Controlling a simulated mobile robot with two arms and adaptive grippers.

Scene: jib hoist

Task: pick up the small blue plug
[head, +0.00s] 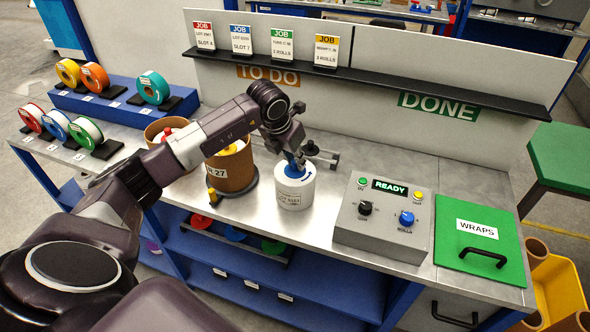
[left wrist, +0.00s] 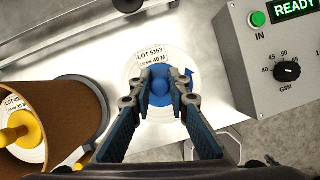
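The small blue plug (head: 294,170) sits at the top of a white roll (head: 294,191) that stands upright on the steel bench. In the left wrist view the plug (left wrist: 160,89) is a round blue knob in the middle of the roll's labelled top (left wrist: 150,60). My left gripper (head: 291,160) is directly above the roll and points down. In the left wrist view its two fingertips (left wrist: 161,85) are close on either side of the plug. I cannot tell whether they press on it or stand just clear. My right gripper is in neither view.
A brown tub (head: 231,168) with a yellow plug stands just left of the roll, with another tub behind. The grey control box (head: 384,215) is to the right, beside the green WRAPS lid (head: 478,232). A black-edged shelf (head: 380,73) runs behind.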

